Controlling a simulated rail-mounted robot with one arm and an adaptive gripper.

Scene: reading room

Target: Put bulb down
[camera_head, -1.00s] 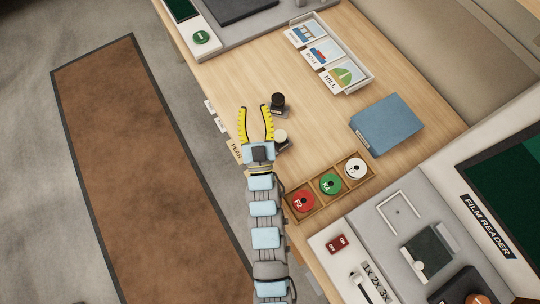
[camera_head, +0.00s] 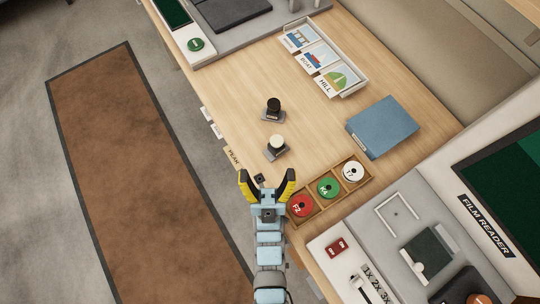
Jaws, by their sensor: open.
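A cream round-topped piece (camera_head: 277,142), which may be the bulb, stands upright on a small grey base (camera_head: 275,153) near the table's left edge. A similar black-topped piece (camera_head: 273,104) stands on its own grey base farther back. My gripper (camera_head: 267,175) is open, its yellow fingers spread, just in front of the cream piece and apart from it. A small dark shape (camera_head: 259,179) shows between the fingers; I cannot tell whether it is part of the gripper.
A wooden tray (camera_head: 317,208) with red, green and white reels is close to my gripper's right. A blue box (camera_head: 382,127) and a picture-card rack (camera_head: 350,85) stand farther back. A "PEAK" label (camera_head: 232,157) is at the left edge. The table's middle is clear.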

